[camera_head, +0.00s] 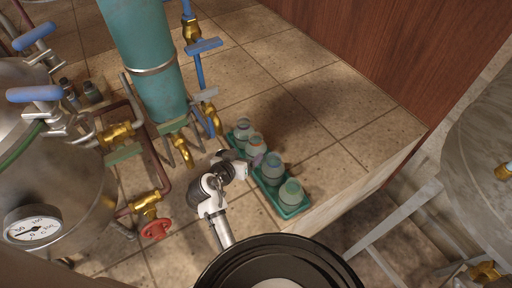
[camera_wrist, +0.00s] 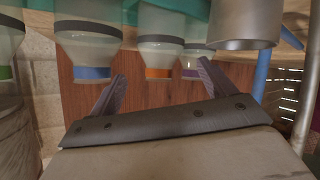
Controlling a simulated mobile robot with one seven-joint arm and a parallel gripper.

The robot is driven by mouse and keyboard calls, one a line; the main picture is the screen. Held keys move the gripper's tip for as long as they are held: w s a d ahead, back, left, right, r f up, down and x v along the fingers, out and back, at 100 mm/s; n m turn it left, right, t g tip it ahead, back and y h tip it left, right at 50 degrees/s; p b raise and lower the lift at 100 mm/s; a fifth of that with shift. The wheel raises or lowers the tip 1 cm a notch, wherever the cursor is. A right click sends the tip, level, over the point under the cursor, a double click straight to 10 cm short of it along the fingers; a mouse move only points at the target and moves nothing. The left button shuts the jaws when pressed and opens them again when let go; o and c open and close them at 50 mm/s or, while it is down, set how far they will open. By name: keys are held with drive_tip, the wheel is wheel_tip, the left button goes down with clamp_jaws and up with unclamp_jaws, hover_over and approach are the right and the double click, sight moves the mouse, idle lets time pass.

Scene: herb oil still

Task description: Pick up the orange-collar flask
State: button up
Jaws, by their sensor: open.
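The orange-collar flask (camera_wrist: 160,58) is a clear flask with a dark band and an orange ring at its neck. It appears upside down in the wrist view, between and beyond my open fingers. My gripper (camera_wrist: 161,72) is empty. By order in the row, this flask is the second from the far end in the head view (camera_head: 256,144); its collar colour is not clear there. My gripper (camera_head: 238,168) is just left of the row, at the teal tray's side. In the wrist view the flask's far end is cut off by the frame edge.
The teal tray (camera_head: 284,209) also holds a blue-collar flask (camera_wrist: 92,58), a purple-collar flask (camera_wrist: 194,60) and a green-collar flask (camera_head: 291,192). A teal column (camera_head: 150,70) with brass valves stands left of it. Bare tile lies to the right.

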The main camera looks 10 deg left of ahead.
sight(251, 149)
drive_tip(key=shift+p+x, duration=0.9)
drive_tip(key=shift+x, duration=2.45)
drive_tip(key=shift+a, duration=0.15)
drive_tip(key=c, duration=0.8)
